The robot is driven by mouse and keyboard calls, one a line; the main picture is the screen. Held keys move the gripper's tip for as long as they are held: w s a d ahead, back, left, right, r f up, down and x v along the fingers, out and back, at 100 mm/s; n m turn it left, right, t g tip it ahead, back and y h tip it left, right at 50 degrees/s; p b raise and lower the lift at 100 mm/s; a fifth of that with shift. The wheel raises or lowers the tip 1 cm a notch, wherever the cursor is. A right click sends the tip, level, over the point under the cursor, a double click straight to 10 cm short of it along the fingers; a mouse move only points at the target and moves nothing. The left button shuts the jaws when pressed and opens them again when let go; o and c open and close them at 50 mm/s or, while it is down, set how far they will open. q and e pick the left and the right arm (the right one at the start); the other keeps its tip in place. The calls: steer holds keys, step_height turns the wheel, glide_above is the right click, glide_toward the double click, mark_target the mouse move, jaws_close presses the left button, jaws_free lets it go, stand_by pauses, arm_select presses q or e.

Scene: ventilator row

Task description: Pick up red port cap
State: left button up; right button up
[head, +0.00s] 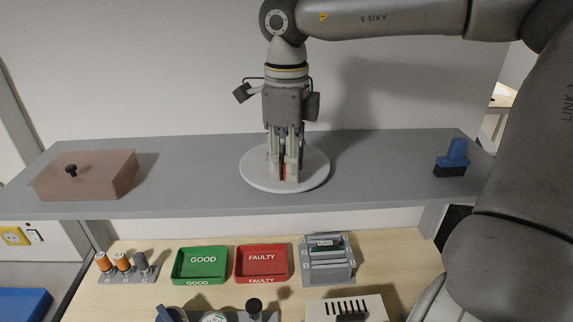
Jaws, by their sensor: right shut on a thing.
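My right gripper (284,176) reaches down from above over the round white plate (257,182) on the grey shelf. Its fingers are shut on a small red thing, which I take to be the red port cap (284,171). Only a narrow red strip shows between the fingers; the rest of it is hidden. The fingertips are at the plate, and I cannot tell whether the cap touches it. My left gripper is not in view.
On the grey shelf (200,190), a brownish box with a black knob (95,178) stands left and a blue brush (453,158) right. Below are a green GOOD tray (200,279), a red FAULTY tray (261,279), a grey rack (327,262) and orange spools (122,261).

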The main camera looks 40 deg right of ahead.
step_height(320, 180, up, 2)
steer(key=shift+r, duration=0.25)
steer(key=s+a+r+b, duration=0.4)
steer(key=s+a+r, duration=0.2)
steer(key=a+r, duration=0.3)
steer(key=shift+s+a+r, duration=0.3)
steer(key=shift+a+r, duration=0.1)
steer(key=shift+a, duration=1.35)
